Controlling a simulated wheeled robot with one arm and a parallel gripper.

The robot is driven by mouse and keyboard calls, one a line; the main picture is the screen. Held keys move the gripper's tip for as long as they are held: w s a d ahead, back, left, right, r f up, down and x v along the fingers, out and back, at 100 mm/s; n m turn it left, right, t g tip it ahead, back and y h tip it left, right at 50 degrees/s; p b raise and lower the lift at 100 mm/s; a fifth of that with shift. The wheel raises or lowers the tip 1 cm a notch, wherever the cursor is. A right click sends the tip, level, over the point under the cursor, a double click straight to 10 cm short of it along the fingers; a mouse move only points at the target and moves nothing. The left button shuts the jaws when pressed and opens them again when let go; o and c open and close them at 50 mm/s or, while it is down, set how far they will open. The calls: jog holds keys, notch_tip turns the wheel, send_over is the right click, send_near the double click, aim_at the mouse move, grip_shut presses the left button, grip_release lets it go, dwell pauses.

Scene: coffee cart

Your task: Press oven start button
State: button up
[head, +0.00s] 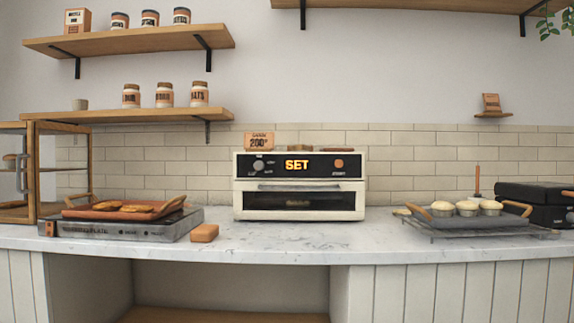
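A white countertop oven (299,215) stands at the middle of the marble counter, against the tiled wall. Its black top panel has a lit orange display (297,165) reading "SET". A round grey knob (259,166) is at the left of the panel. A round orange button (338,163) is at the right, with small lettering under it that is too small to read. The oven door is shut, and something lies behind its dark window. My gripper is not in view.
A warming plate (115,231) with a tray of baked goods is at the left, beside a small orange-brown block (204,233). A cooling rack (475,233) with a muffin tray is at the right. The counter (300,244) before the oven is clear.

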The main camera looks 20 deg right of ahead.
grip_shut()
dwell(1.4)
